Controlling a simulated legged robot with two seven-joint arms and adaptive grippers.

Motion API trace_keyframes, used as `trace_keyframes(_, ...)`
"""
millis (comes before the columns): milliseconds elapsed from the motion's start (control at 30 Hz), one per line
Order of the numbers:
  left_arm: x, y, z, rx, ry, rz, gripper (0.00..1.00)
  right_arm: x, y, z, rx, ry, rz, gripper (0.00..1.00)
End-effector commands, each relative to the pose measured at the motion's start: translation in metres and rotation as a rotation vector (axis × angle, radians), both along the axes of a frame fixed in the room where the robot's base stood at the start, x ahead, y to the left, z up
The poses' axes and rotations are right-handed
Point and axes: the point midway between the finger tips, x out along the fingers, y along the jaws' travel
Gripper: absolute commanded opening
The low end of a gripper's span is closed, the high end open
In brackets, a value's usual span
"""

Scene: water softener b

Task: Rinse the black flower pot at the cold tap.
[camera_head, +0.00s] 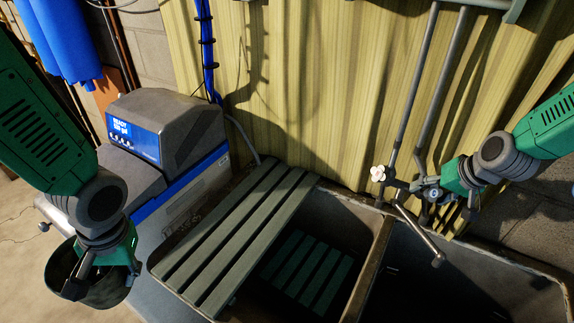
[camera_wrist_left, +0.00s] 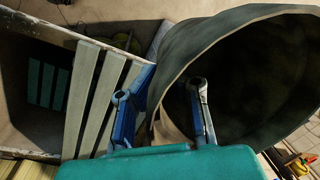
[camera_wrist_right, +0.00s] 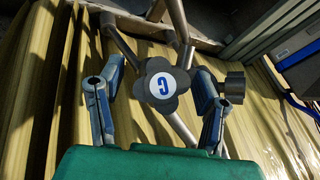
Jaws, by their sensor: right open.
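The black flower pot (camera_head: 112,292) hangs at the lower left, beside the sink. My left gripper (camera_head: 78,284) is shut on its rim; in the left wrist view the pot wall (camera_wrist_left: 235,65) passes between the fingers (camera_wrist_left: 172,88), its open mouth facing right. The cold tap knob (camera_wrist_right: 160,84), dark and lobed with a blue C on a white disc, is between the open fingers of my right gripper (camera_wrist_right: 158,72). In the head view, my right gripper (camera_head: 442,188) is at this knob (camera_head: 432,194). The tap spout (camera_head: 420,236) points down over the sink; no water shows.
A double sink has a left basin (camera_head: 335,232) and a dark right basin (camera_head: 425,295). A slatted rack (camera_head: 235,235) covers the left basin's left part. A grey and blue water softener (camera_head: 165,130) stands between my left arm and the sink.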

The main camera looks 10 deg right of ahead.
Motion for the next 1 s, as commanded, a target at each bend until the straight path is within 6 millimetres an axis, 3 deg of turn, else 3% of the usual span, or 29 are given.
trace_keyframes(100,-0.001,0.0,0.0,0.0,-0.001,0.0,0.0,-0.001,0.0,0.0,0.0,0.0,0.0,0.59)
trace_keyframes(233,-0.001,0.001,0.0,-0.001,-0.002,0.0,0.0,-0.002,0.0,0.001,0.0,-0.001,0.0,0.13)
trace_keyframes(267,-0.001,0.001,0.0,-0.001,-0.002,0.0,0.0,-0.002,0.0,0.001,-0.001,0.0,-0.001,0.08)
trace_keyframes(467,-0.002,0.001,0.002,-0.001,-0.002,0.0,0.0,-0.003,0.0,0.002,-0.014,0.004,0.005,0.08)
trace_keyframes(1000,-0.002,0.0,0.021,0.0,-0.003,0.0,0.0,-0.004,-0.001,0.002,-0.258,0.056,0.136,0.08)
